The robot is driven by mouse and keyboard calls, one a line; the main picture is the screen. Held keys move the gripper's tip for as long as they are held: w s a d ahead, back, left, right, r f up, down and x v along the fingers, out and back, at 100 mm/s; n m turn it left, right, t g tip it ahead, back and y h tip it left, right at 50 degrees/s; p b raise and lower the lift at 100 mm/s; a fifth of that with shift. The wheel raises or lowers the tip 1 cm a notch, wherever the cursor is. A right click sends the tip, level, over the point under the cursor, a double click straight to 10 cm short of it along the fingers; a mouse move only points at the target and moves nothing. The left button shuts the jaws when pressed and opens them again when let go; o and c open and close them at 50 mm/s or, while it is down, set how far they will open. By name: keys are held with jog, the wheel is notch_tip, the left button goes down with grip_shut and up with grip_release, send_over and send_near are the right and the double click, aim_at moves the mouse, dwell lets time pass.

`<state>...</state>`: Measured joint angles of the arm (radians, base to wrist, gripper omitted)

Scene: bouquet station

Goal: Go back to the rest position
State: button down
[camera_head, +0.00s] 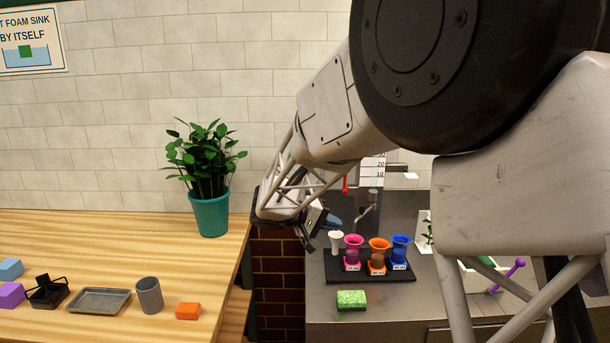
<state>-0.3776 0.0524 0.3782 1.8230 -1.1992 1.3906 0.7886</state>
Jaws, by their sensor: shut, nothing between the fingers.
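My arm reaches in from the right side of the head view, and its links fill much of the upper right. My gripper (322,229) is in the air, left of and above the vases at the edge of the grey counter. It is small and partly covered by its own wrist. It is shut and holds nothing. A white vase (336,243), a pink vase (353,250), an orange vase (378,253) and a blue vase (400,250) stand upright on a black tray (345,279) below the gripper.
The wooden table (100,240) holds a potted plant (209,212), a grey tray (99,301), a grey cup (149,295), an orange block (188,311) and a black holder (47,290). A purple stick (508,275) is at right.

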jog(key=s+d+r+g+y, duration=0.1)
jog(key=s+d+y, duration=0.25)
jog(key=s, duration=0.65)
jog(key=s+d+r+m+g+y, duration=0.15)
jog(key=s+d, duration=0.35)
jog(key=s, duration=0.5)
jog(key=s+d+r+y, duration=0.1)
jog(key=s+d+y, duration=0.3)
jog(key=s, duration=0.7)
jog(key=s+a+f+t+y, duration=0.1)
jog(key=s+f+y, duration=0.1)
jog(key=s, duration=0.8)
jog(key=shift+s+a+y, duration=0.15)
jog(key=shift+s+y, duration=0.25)
jog(key=shift+y, duration=0.5)
